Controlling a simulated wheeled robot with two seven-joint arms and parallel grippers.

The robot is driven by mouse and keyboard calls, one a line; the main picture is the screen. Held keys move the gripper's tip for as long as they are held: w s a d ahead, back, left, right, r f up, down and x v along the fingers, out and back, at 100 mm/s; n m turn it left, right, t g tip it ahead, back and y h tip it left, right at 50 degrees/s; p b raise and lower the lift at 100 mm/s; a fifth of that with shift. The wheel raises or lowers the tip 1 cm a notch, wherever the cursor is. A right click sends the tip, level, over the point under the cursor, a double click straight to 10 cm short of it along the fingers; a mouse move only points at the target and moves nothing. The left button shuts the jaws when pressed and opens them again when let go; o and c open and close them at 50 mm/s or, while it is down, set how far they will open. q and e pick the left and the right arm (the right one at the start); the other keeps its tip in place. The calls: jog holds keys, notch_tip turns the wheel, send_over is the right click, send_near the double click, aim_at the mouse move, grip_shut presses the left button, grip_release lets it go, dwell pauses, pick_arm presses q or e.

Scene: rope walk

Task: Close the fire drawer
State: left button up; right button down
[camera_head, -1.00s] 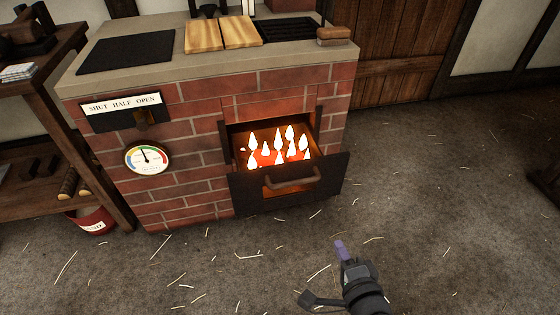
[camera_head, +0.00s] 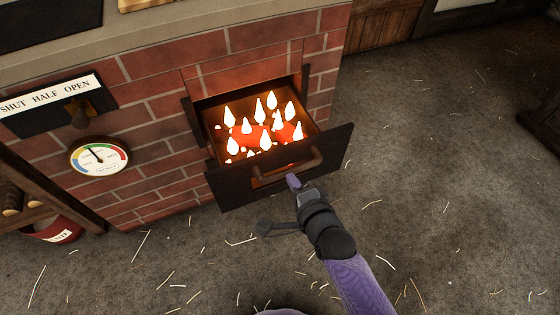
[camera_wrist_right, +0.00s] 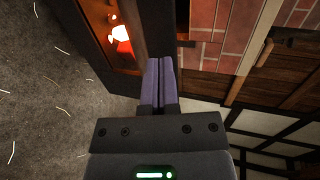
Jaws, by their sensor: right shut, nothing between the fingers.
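The fire drawer (camera_head: 222,190) stands pulled out of the brick stove, with a dark front panel and a brown bar handle (camera_head: 290,170). Flames and glowing embers (camera_head: 262,128) show inside it. My right gripper (camera_head: 293,181) is shut and empty, its purple fingertips close in front of the drawer front, just below the handle. I cannot tell whether they touch it. In the right wrist view the shut fingers (camera_wrist_right: 158,75) point at the dark drawer front (camera_wrist_right: 153,25), with embers (camera_wrist_right: 121,33) to its left. My left gripper is not in view.
The brick stove (camera_head: 150,90) carries a round gauge (camera_head: 98,157) and a sign reading SHUT HALF OPEN (camera_head: 50,95). A red bucket (camera_head: 55,231) stands at the lower left. The floor (camera_head: 440,170) to the right is clear apart from scattered straw.

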aim_at(277, 154)
jog(key=b+x, duration=0.1)
jog(key=x, duration=0.1)
jog(key=b+x, duration=0.1)
jog(key=x, duration=0.1)
jog(key=b+x, duration=0.1)
jog(key=x, duration=0.1)
jog(key=shift+w+r, duration=0.1)
jog(key=shift+r, duration=0.2)
jog(key=shift+w+a+r, duration=0.1)
jog(key=shift+w+r, duration=0.1)
jog(key=shift+w, duration=0.2)
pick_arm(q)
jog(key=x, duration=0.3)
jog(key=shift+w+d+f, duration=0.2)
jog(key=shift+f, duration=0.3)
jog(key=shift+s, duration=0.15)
